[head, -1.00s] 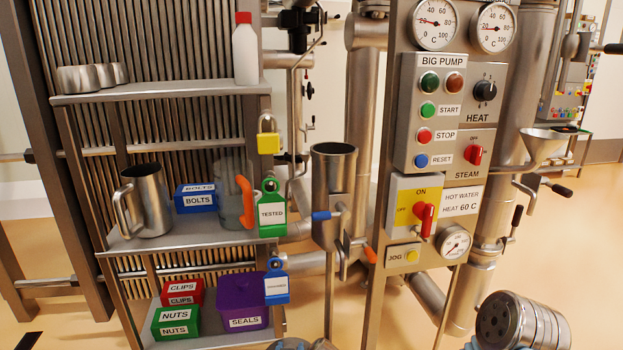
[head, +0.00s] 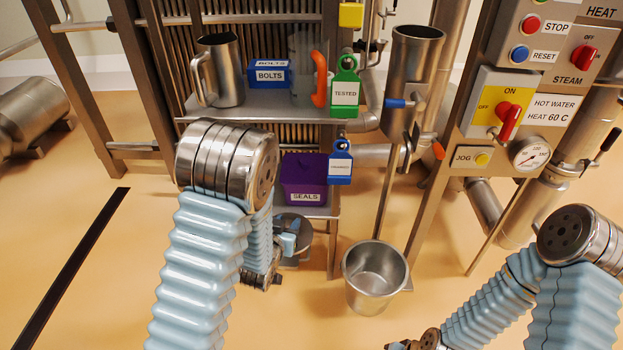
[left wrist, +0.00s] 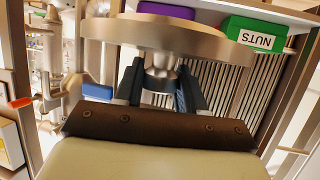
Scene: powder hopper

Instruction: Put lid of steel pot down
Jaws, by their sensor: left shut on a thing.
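The open steel pot (head: 372,292) stands low, right of the shelf rack in the head view, and its inside looks empty. Its lid (left wrist: 165,37) is a round steel disc with a knob, seen across the top of the left wrist view. My left gripper (left wrist: 160,85) is shut on the lid's knob, one dark finger on each side. In the head view the lid (head: 296,221) is left of the pot and apart from it, partly hidden by my left gripper (head: 290,243).
The shelf rack (head: 290,113) holds a steel jug (head: 218,72), blue bolts box (head: 268,75) and purple seals box (head: 303,178). A steel hopper (head: 412,65) stands above and behind the pot. The control panel (head: 500,110) is at right. Floor at left is mostly clear.

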